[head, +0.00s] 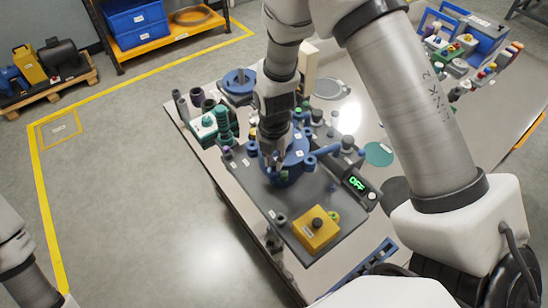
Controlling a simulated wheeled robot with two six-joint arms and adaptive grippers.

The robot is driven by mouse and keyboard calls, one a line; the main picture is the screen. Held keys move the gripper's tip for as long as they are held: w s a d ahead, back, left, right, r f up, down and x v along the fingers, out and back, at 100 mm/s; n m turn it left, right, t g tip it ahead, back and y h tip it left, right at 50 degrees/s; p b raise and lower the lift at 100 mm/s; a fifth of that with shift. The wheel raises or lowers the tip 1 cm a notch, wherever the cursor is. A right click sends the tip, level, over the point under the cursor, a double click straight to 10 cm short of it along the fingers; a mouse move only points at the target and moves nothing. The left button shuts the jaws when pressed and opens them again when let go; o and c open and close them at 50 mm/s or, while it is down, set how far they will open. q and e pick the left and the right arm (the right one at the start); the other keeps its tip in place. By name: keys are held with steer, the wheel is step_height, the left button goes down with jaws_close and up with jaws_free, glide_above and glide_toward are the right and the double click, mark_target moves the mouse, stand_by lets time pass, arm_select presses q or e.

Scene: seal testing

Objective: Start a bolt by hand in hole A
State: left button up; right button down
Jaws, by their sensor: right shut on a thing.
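My right gripper (274,160) reaches down from above onto the blue round flanged body (297,160) on the dark test plate. It is shut on a small part, seemingly the bolt, which its fingers mostly hide. The fingertips are at the near left side of the blue body's rim. I cannot make out hole A or tell whether the bolt touches it. My left arm shows only at the lower left edge; its gripper is out of the frame.
Teal and grey fittings (205,128) stand at the left of the table. A blue rack (366,268) lies at the near edge. Parts crowd the far right.

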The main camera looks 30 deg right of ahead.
steer(key=shift+f, duration=0.45)
stand_by(0.6)
steer(key=shift+s+m, duration=0.1)
steer(key=shift+m, duration=0.5)
steer(key=shift+m+p, duration=0.55)
steer(key=shift+m, duration=0.85)
steer(key=shift+m+p, duration=0.4)
steer(key=shift+m, duration=0.4)
steer(key=shift+f+m+p, duration=0.1)
steer(key=shift+m+p, duration=0.25)
steer(key=shift+m, duration=0.85)
